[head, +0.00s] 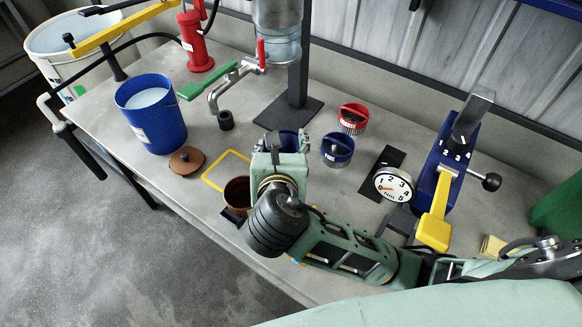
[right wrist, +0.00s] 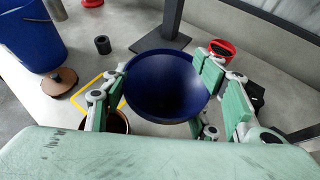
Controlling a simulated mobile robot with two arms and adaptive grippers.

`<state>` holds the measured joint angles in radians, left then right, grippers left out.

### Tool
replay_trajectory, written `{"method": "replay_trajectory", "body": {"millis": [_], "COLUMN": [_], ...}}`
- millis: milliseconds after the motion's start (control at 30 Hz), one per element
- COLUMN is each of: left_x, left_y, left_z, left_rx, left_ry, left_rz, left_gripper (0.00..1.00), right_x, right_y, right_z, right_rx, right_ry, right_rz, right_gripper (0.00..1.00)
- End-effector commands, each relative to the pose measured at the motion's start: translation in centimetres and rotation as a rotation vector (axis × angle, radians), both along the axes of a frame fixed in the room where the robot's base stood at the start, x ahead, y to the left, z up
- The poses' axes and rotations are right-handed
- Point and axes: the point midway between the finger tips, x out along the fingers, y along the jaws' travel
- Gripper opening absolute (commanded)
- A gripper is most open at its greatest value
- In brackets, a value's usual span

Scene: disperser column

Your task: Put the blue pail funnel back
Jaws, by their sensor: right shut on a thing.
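The blue funnel (right wrist: 168,88) fills the middle of the right wrist view, its wide round mouth facing the camera. My right gripper (head: 281,150) is shut on it, with green fingers on both sides of the rim. In the head view only a dark blue part of the funnel (head: 288,137) shows behind the gripper. How high it is above the bench cannot be told. The blue pail (head: 151,118), holding something white, stands open on the bench at left; its side also shows in the right wrist view (right wrist: 30,35). My left gripper is not in view.
A brown cup (head: 236,190) stands beside a yellow outline (head: 213,172) on the bench (head: 225,150). A brown lid (head: 186,160) lies near the pail.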

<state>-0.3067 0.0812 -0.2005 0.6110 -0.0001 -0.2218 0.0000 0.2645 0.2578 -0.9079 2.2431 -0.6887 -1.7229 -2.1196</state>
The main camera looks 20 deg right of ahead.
Motion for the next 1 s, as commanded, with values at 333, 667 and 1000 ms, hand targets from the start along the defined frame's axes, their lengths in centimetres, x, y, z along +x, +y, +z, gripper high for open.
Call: {"method": "replay_trajectory", "body": {"millis": [333, 667, 1000], "left_x": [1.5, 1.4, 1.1], "left_y": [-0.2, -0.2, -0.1], "left_z": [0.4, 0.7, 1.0], "left_rx": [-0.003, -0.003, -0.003], "left_ry": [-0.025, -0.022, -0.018], "left_rz": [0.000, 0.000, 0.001], "left_gripper": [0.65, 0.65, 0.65], "right_x": [5.8, 10.3, 10.5], "right_y": [-2.8, -4.8, -4.9], "right_z": [-3.9, -6.9, -10.9], "right_rx": [-0.007, -0.001, -0.001], "right_ry": [0.001, -0.001, 0.002], "right_rz": [-0.005, -0.001, 0.000], "right_gripper": [0.33, 0.33, 0.33]}}
